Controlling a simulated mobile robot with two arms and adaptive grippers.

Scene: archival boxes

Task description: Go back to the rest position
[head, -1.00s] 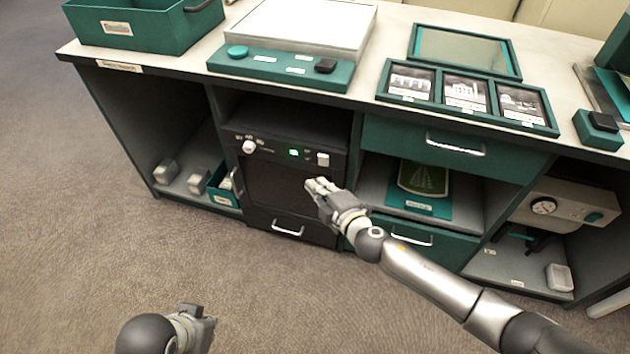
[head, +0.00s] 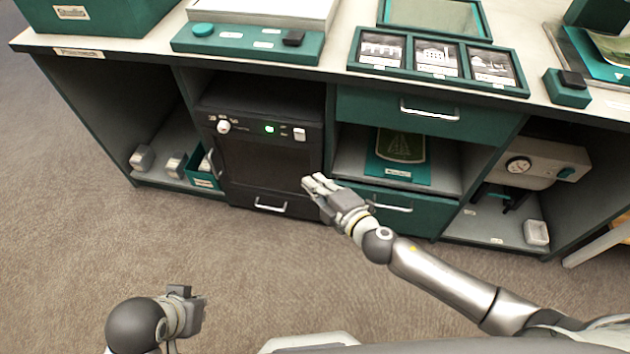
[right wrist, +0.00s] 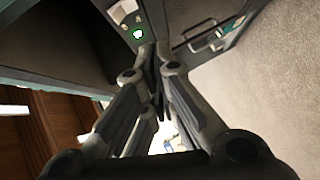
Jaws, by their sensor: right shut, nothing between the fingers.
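My right gripper (head: 318,186) is shut and empty in the head view. It hangs in front of the workbench, before the right edge of the black cabinet unit (head: 270,167) and apart from it as far as I can tell. In the right wrist view its fingers (right wrist: 158,85) meet in the middle with nothing between them. My left gripper (head: 190,308) is low at the lower left of the head view, above the carpet. Its fingertips do not show clearly, so its opening cannot be told.
The bench top (head: 340,65) holds a green box (head: 95,15), a white-topped device (head: 250,45) and a frame with three photos (head: 437,60). Below are a drawer (head: 430,115), a lower drawer (head: 385,208) and a shelf with a gauge device (head: 535,163). The carpet (head: 250,270) in front is clear.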

